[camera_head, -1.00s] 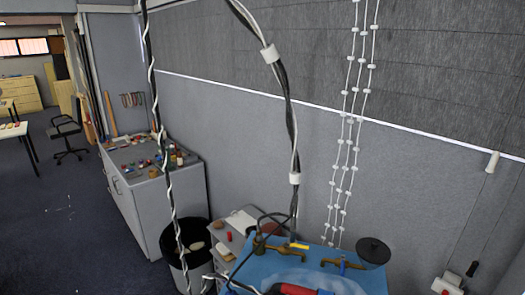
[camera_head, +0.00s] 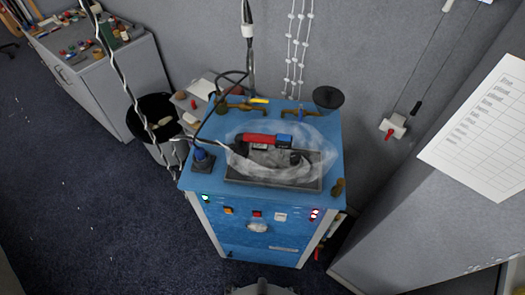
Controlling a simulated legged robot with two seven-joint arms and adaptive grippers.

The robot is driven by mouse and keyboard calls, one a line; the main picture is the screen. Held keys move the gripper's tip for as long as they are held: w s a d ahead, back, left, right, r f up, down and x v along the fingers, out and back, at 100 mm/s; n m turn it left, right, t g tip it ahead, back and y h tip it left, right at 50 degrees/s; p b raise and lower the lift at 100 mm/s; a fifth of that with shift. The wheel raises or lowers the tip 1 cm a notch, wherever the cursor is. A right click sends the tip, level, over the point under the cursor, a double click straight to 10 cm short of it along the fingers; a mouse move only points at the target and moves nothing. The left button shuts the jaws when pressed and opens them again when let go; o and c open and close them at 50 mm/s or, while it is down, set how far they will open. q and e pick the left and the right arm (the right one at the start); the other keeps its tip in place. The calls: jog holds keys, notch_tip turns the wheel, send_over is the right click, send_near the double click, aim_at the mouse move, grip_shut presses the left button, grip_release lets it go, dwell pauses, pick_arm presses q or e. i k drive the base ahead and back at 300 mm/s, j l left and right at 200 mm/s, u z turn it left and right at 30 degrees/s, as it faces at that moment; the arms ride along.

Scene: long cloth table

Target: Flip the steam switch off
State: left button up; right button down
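A blue steam machine (camera_head: 230,229) stands against the grey wall in the middle of the head view. Its front panel carries a row of small controls: a lit green one (camera_head: 206,198) at the left, an orange one (camera_head: 229,210), a red one (camera_head: 257,214), a white one (camera_head: 280,217) and lit red ones (camera_head: 314,214) at the right. I cannot tell which is the steam switch; any labels are too small to read.
A black bin (camera_head: 150,106) stands left of the machine, beside a small shelf unit. A grey cabinet (camera_head: 92,79) with small items is farther left. A grey panel with a paper sheet (camera_head: 487,140) closes in on the right. Dark carpet at the left front is clear.

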aim_at(280, 137)
jog(key=k, duration=0.65)
jog(key=k+l, duration=0.15)
jog(key=k, duration=0.45)
jog(key=j+z, duration=0.05)
